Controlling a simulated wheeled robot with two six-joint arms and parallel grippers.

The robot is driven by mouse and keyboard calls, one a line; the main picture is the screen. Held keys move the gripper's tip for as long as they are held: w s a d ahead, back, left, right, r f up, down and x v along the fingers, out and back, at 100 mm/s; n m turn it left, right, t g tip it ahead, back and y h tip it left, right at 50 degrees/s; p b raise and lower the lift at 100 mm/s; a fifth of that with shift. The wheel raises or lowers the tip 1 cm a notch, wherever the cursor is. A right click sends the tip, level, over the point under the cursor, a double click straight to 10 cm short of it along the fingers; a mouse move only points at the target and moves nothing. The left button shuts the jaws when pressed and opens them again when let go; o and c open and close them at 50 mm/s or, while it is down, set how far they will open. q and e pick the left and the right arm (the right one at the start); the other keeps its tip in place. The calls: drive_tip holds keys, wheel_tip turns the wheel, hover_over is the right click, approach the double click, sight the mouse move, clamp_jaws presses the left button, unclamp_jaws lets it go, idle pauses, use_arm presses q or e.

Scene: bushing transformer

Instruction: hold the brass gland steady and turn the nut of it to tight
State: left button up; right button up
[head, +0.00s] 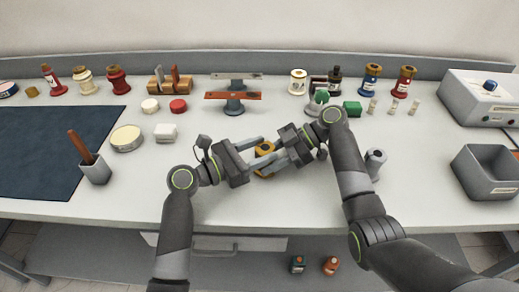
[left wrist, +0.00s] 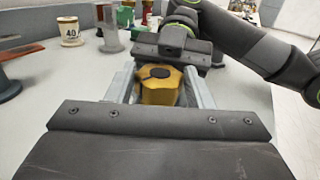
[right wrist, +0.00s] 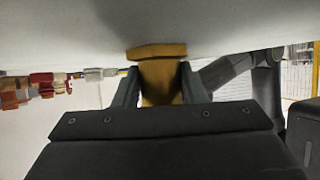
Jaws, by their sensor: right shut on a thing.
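The brass gland (head: 265,146) stands near the front middle of the table, between my two grippers. In the left wrist view it is a yellow-brass piece (left wrist: 158,92) with a faceted top and a dark centre. My left gripper (head: 257,152) is open, its fingers on either side of the gland with gaps. My right gripper (right wrist: 158,88) comes from the other side and is shut on the gland. The fingers hide much of the gland.
A grey open bin (head: 488,172) and a grey box (head: 482,97) stand at the right. A dark mat (head: 50,150) lies at the left beside a cup (head: 96,173) with a brown handle. Several bushings and spools line the back. The table front is clear.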

use_arm(q)
drive_tip(key=o, duration=0.4)
drive_tip(key=v, duration=1.2)
drive_tip(key=shift+s, duration=0.1)
